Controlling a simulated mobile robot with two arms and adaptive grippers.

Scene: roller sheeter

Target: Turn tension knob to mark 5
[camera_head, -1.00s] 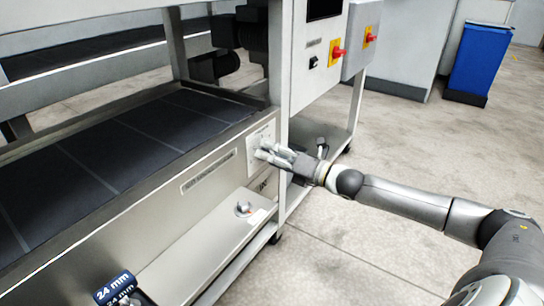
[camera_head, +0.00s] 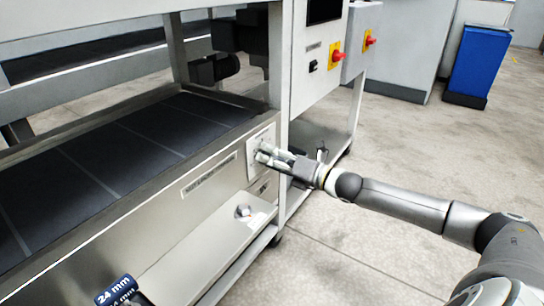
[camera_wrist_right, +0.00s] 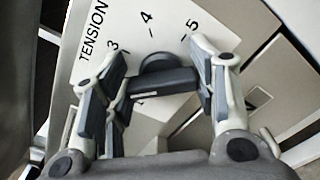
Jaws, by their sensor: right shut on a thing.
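The tension knob (camera_wrist_right: 160,82) is a dark grey knob with a bar-like grip, in the right wrist view. It sits on a white scale plate (camera_wrist_right: 95,42) printed TENSION with marks 3, 4 and 5. The plate also shows on the machine's side panel in the head view (camera_head: 252,142). My right gripper (camera_wrist_right: 155,80) has its fingers on both sides of the knob and is shut on it. In the head view my right gripper (camera_head: 262,152) reaches the plate from the right and hides the knob. I cannot tell which mark the knob points to. My left gripper is out of view.
The roller sheeter's dark belt (camera_head: 130,140) runs along the left. A lower shelf holds a small round silver part (camera_head: 243,211). A blue 24 mm label (camera_head: 115,289) shows at the bottom left. Red switches (camera_head: 338,56) are on the upright cabinet.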

